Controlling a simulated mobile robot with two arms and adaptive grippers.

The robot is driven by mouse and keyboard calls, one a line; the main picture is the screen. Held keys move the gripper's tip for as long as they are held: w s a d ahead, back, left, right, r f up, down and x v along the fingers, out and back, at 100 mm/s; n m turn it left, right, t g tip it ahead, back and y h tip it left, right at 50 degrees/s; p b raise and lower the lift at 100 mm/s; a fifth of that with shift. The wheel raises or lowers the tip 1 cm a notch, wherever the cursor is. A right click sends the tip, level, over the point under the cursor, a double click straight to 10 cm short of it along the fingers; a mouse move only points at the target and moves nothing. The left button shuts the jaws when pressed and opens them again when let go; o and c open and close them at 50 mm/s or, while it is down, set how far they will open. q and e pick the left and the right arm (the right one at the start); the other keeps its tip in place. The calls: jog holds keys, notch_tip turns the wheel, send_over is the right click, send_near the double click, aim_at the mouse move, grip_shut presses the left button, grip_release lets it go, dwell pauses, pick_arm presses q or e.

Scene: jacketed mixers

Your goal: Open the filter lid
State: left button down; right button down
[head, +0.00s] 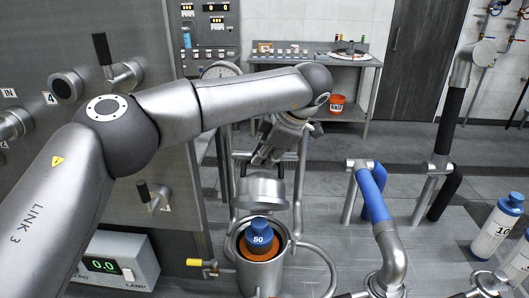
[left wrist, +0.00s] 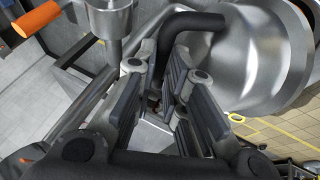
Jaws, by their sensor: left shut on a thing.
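The filter lid (head: 262,190) is a grey metal cap, held up above the filter housing (head: 262,277). The housing's mouth is uncovered, and a blue cartridge top (head: 259,238) marked 50 shows inside an orange ring. My left gripper (head: 266,155) is just above the lid, at the end of my arm. In the left wrist view its fingers (left wrist: 160,88) are closed around a black bent handle (left wrist: 195,22), beside a large rounded metal body (left wrist: 255,60) that looks like the lid. The grip point is partly hidden by the fingers. My right gripper is in neither view.
A yellow-orange valve handle (head: 195,263) sticks out left of the housing. A blue-sleeved pipe (head: 372,190) stands to the right, with white-and-blue cartridges (head: 497,228) farther right. A bench (head: 310,60) stands behind. Some grey floor between is clear.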

pick_arm(q)
jog(key=shift+w, duration=0.4)
